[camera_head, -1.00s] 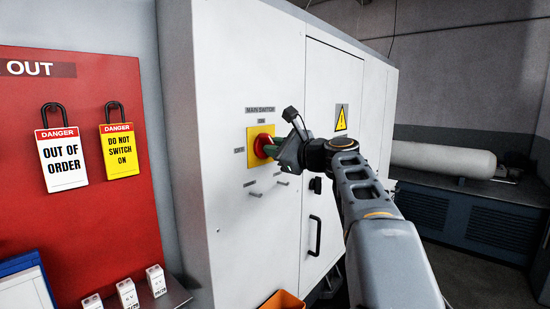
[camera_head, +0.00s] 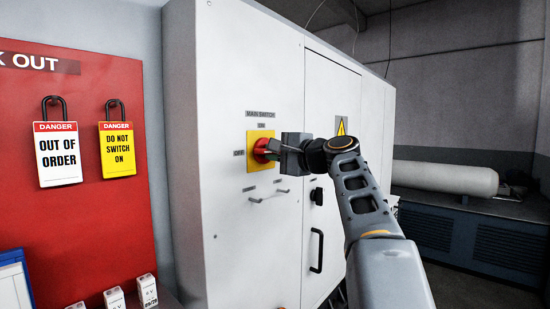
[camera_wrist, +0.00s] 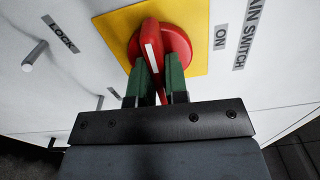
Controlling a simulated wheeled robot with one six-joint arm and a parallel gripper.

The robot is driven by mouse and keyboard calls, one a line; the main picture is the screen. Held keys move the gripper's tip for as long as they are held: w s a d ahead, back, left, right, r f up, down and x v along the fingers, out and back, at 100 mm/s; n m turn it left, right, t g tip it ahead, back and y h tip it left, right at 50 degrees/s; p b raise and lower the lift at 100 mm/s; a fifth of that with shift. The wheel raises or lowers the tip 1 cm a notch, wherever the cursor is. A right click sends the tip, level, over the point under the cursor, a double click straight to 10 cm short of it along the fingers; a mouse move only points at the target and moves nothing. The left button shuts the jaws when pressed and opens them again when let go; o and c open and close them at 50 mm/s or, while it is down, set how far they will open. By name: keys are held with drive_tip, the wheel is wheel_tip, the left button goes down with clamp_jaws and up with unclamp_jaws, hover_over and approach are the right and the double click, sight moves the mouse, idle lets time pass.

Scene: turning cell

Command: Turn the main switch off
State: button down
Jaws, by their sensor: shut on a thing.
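The main switch is a red rotary knob (camera_head: 261,149) on a yellow plate (camera_head: 262,135) on the white cabinet. ON is labelled above it and OFF to its left. My gripper (camera_head: 272,150) reaches it from the right. In the wrist view, the green fingers of my gripper (camera_wrist: 158,88) are shut on the raised red handle (camera_wrist: 151,35), one on each side. The handle stands nearly upright in that view, with a white line on it. The ON label (camera_wrist: 221,37) is off to its side, so the handle does not point at ON. The OFF label is outside the wrist view.
Below the switch, metal pegs (camera_head: 255,200) stick out of the cabinet (camera_head: 240,60); one shows near the LOCK label (camera_wrist: 62,46). A door handle (camera_head: 317,250) is lower right. A red board (camera_head: 90,220) with danger tags (camera_head: 117,150) hangs at the left.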

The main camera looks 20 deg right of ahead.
drive_tip(key=shift+n, duration=0.5)
drive_tip(key=c, duration=1.1)
unclamp_jaws()
drive_tip(key=shift+s, duration=0.1)
drive_tip(key=b+v, duration=0.2)
drive_tip(key=v, duration=1.1)
drive_tip(key=shift+s+d, duration=0.1)
drive_tip(key=shift+s, duration=0.2)
